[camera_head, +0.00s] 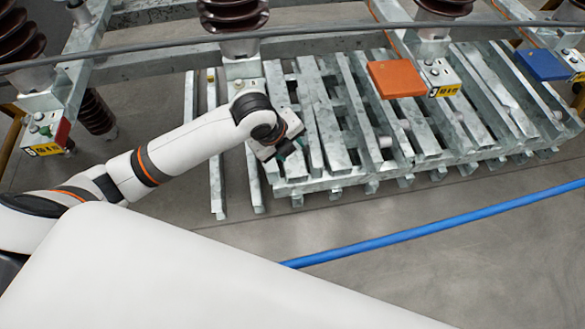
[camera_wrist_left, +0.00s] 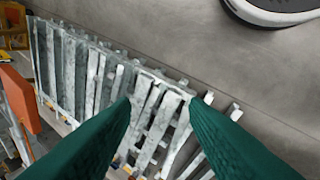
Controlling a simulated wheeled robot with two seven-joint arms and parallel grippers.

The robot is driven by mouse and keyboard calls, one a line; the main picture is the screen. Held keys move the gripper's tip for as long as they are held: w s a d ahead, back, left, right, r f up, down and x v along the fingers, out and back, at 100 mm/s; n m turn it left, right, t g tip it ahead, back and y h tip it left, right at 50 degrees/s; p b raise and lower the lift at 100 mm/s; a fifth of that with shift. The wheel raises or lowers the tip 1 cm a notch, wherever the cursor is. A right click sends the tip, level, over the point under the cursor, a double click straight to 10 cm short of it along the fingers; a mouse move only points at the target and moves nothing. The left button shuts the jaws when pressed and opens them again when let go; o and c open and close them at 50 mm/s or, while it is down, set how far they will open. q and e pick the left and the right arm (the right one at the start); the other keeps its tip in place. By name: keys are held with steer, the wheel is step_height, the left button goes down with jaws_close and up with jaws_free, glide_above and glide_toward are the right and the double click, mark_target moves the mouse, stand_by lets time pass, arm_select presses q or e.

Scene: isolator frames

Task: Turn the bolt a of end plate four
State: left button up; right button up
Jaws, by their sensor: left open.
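Several end plates with small knobs or bolts sit under brown insulators in the head view: one at the left (camera_head: 42,128), one behind my gripper (camera_head: 240,88), one beside the orange plate (camera_head: 437,76) and one at the right edge (camera_head: 574,60). I cannot tell which is end plate four or which bolt is a. My left gripper (camera_head: 284,148) hangs over the left end of the steel beams, apart from the plates. In the left wrist view its green fingers (camera_wrist_left: 161,104) are spread with nothing between them. My right gripper is not seen.
Stacked galvanized beams (camera_head: 340,120) fill the floor behind my gripper. An orange plate (camera_head: 396,79) and a blue plate (camera_head: 543,65) sit on the frame. A grey cable (camera_head: 330,29) crosses the top. A blue hose (camera_head: 430,227) lies on open floor in front.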

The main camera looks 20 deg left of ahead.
arm_select(q)
steer(key=shift+s+d+f+n+h, duration=0.1)
steer(key=shift+s+d+f+n, duration=0.3)
steer(key=shift+s+n, duration=0.4)
steer(key=shift+s+d+f+n+h, duration=0.1)
steer(key=shift+s+d+f+n, duration=0.15)
steer(key=shift+s+d+n, duration=0.55)
steer(key=shift+s+d+f+n+h, duration=0.15)
steer(key=shift+s+f+n, duration=0.2)
steer(key=shift+s+n, duration=0.45)
steer(key=shift+w, duration=0.2)
